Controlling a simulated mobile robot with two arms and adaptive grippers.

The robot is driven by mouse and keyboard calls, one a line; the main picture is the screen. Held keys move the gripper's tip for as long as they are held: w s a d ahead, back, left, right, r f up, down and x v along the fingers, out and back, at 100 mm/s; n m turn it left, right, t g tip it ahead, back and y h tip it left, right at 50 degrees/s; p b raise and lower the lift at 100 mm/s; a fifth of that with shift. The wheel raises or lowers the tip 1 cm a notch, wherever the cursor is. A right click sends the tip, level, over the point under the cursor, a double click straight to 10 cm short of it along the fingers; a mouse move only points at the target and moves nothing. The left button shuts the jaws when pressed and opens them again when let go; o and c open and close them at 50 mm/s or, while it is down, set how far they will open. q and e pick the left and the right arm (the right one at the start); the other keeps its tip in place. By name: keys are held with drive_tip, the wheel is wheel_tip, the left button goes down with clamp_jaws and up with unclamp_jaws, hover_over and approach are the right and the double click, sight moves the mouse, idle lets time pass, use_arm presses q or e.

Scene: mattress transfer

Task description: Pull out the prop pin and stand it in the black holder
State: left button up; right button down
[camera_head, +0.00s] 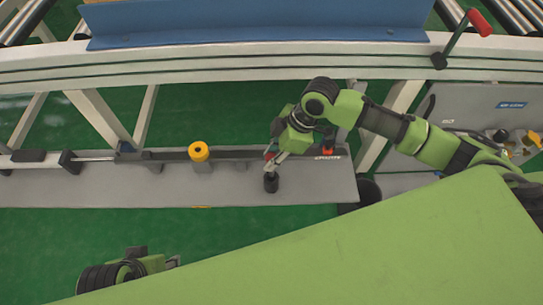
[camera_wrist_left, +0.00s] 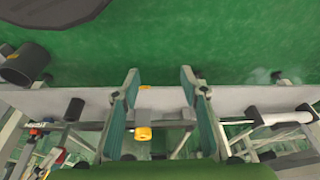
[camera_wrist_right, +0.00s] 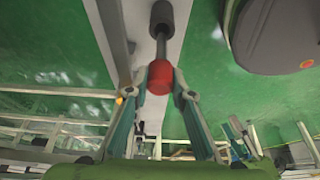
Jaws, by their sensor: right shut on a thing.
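The prop pin has a red head (camera_wrist_right: 160,76) and a dark shaft in the right wrist view. My right gripper (camera_wrist_right: 160,92) is shut on the red head. The shaft runs to the black holder (camera_wrist_right: 162,14), a small cylinder; whether its tip is inside or just above cannot be told. In the head view my right gripper (camera_head: 273,157) is right above the black holder (camera_head: 271,183) on the grey shelf (camera_head: 235,190), hiding most of the pin. My left gripper (camera_wrist_left: 160,95) is open and empty, its fingers spread in the left wrist view, away from the holder.
A yellow knob (camera_head: 199,151) stands on the shelf left of the holder. A red-topped part (camera_head: 328,150) is to its right. A pale frame beam (camera_head: 230,62) runs behind. A large green panel (camera_head: 390,245) covers the lower right.

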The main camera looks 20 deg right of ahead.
use_arm(q)
drive_tip(key=shift+s+r, duration=0.15)
drive_tip(key=shift+r, duration=0.35)
use_arm(e)
drive_tip(key=shift+f, duration=0.1)
idle(0.3)
use_arm(q)
drive_tip(key=shift+f, duration=0.1)
use_arm(e)
drive_tip(key=shift+p, duration=0.3)
use_arm(q)
drive_tip(key=x, duration=0.4)
drive_tip(key=shift+s, duration=0.15)
idle(0.4)
drive_tip(key=shift+f, duration=0.1)
drive_tip(key=shift+d+r, duration=0.1)
drive_tip(key=shift+r, duration=0.1)
idle(0.4)
